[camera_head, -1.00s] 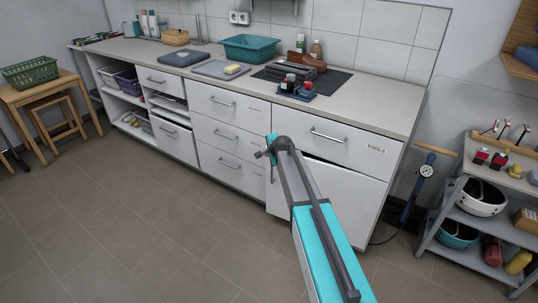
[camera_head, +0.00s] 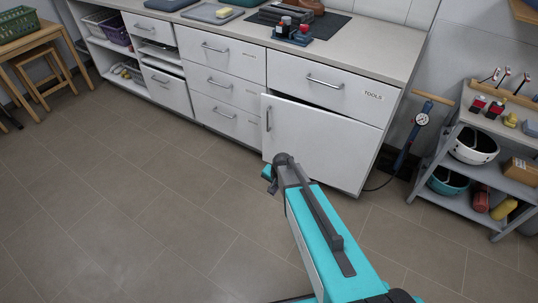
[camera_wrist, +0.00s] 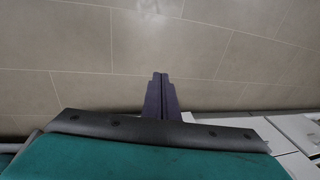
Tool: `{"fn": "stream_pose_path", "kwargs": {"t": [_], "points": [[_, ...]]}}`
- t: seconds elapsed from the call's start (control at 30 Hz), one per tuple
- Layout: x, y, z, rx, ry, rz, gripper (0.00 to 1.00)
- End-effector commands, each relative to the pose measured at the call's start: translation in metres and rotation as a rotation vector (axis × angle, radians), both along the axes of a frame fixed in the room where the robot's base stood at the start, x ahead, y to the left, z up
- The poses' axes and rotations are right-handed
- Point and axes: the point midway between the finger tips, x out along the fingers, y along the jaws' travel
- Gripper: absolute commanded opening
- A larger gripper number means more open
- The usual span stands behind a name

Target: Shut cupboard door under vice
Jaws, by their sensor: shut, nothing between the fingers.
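The white cupboard door (camera_head: 325,145) stands slightly ajar under the drawer labelled TOOLS in the head view. A dark gap shows along its top edge, and its upright handle (camera_head: 268,119) is on its left side. A dark block that looks like the vice (camera_head: 290,13) sits on the counter above. My gripper (camera_wrist: 161,78) is shut and empty in the wrist view, with bare floor tiles beyond its fingertips. In the head view my arm's end is in front of the door's lower left, and the fingers are mostly hidden there.
The TOOLS drawer (camera_head: 330,88) is above the door, and a drawer stack (camera_head: 228,90) is to its left. A grey shelf trolley (camera_head: 470,185) with helmets stands at the right. The tiled floor (camera_head: 130,190) at left is clear.

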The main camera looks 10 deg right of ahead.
Motion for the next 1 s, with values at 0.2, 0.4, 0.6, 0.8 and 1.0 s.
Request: {"fn": "stream_pose_path", "kwargs": {"t": [0.2, 0.4, 0.6, 0.8, 1.0], "points": [[-0.114, 0.0, -0.044, -0.039, 0.179, 0.216, 0.0], [-0.215, -0.002, -0.068, -0.043, 0.34, 0.419, 0.0], [-0.309, -0.005, -0.077, -0.017, 0.49, 0.613, 0.0], [-0.365, -0.008, -0.077, 0.014, 0.584, 0.738, 0.0], [-0.38, -0.009, -0.076, 0.024, 0.609, 0.774, 0.0]]}}
